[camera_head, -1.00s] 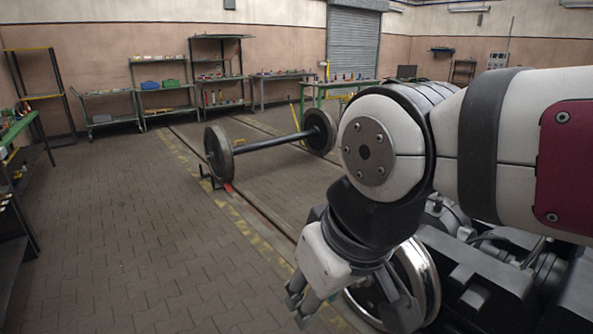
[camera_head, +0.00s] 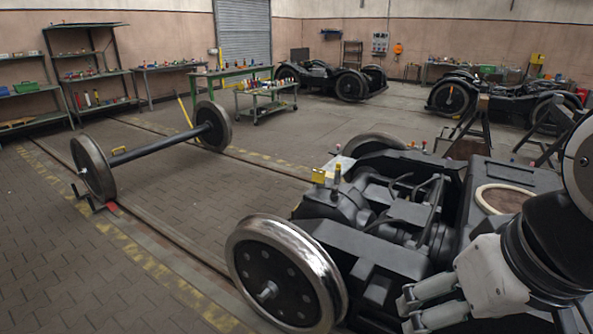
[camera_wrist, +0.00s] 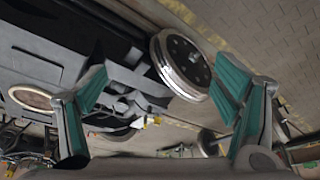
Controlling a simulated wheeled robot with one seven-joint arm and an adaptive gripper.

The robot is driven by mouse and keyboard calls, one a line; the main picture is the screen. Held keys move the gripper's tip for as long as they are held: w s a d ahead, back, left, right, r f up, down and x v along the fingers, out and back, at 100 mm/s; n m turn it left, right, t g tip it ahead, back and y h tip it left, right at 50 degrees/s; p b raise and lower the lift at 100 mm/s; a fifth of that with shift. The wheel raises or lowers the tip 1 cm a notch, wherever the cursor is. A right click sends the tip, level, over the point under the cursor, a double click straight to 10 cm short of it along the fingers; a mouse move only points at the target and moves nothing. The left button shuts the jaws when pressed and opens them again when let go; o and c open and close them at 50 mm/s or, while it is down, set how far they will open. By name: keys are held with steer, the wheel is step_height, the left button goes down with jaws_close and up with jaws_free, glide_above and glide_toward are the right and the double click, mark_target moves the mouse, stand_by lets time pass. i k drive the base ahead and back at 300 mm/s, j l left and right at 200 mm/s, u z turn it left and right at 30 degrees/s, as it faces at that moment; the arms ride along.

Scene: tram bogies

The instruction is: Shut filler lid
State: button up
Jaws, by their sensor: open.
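The nearest bogie (camera_head: 370,262) fills the lower right of the head view, with a dark gearbox housing behind its shiny wheel. On that housing stands a small yellow plate (camera_head: 319,176), upright, which may be the filler lid; I cannot be sure. Beside it is a small post with a reddish top (camera_head: 338,173). A small yellow and white part (camera_wrist: 150,121) shows between my fingers in the wrist view and may be the same place. My gripper (camera_head: 408,312) is open and empty, at the lower right in front of the bogie, apart from the yellow plate.
The bogie's wheel (camera_head: 286,271) stands close to my gripper, left of it. A loose wheelset (camera_head: 155,150) stands on the floor rails at left. A green table (camera_head: 232,73) and more bogies (camera_head: 330,82) stand behind. The paved floor at lower left is clear.

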mark_target(319, 175)
steer(key=i, duration=0.95)
steer(key=i+j, duration=0.1)
steer(key=i, duration=0.85)
